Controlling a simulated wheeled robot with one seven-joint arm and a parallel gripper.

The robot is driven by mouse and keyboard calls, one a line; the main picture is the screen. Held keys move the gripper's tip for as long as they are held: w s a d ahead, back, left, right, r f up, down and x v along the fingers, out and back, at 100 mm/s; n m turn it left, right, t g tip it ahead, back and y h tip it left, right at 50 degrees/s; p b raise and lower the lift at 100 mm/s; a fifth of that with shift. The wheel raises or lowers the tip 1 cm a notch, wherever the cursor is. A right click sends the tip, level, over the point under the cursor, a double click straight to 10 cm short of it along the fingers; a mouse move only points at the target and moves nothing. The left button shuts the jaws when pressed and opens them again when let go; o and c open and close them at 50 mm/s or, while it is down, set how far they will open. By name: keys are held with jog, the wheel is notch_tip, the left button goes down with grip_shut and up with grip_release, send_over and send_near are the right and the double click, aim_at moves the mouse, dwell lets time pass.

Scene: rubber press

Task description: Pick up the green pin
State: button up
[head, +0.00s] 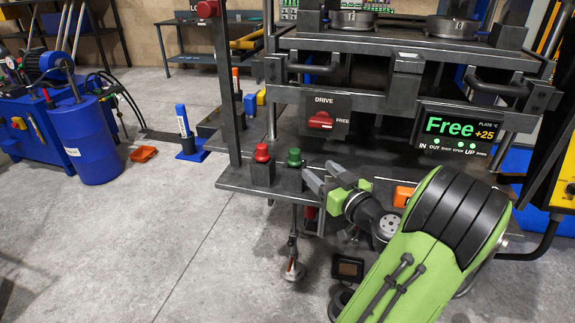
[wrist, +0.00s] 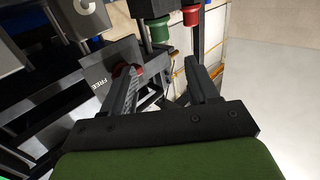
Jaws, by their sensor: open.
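The green pin (head: 294,158) stands upright on a small dark block at the front ledge of the press, just right of the red pin (head: 262,153). My gripper (head: 324,176) is open and empty, to the right of the green pin and slightly lower in the head view. In the wrist view, the green pin (wrist: 160,29) appears beyond the fingertips of my gripper (wrist: 166,58), roughly in line with the gap between them. The red pin (wrist: 190,15) appears to its right there. The fingers do not appear to touch either pin.
The dark press ledge (head: 232,181) carries both pins, with a dark upright post (head: 228,95) behind the red one. A DRIVE panel with a red knob (head: 320,120) is above. A display (head: 456,132) reads Free. Open floor (head: 120,240) lies left.

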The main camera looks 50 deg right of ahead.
aim_at(298, 154)
jog(key=p+x, duration=0.1)
jog(key=x, duration=1.1)
jog(key=shift+w+f, duration=0.1)
jog(key=shift+w, duration=0.05)
jog(key=c, duration=1.1)
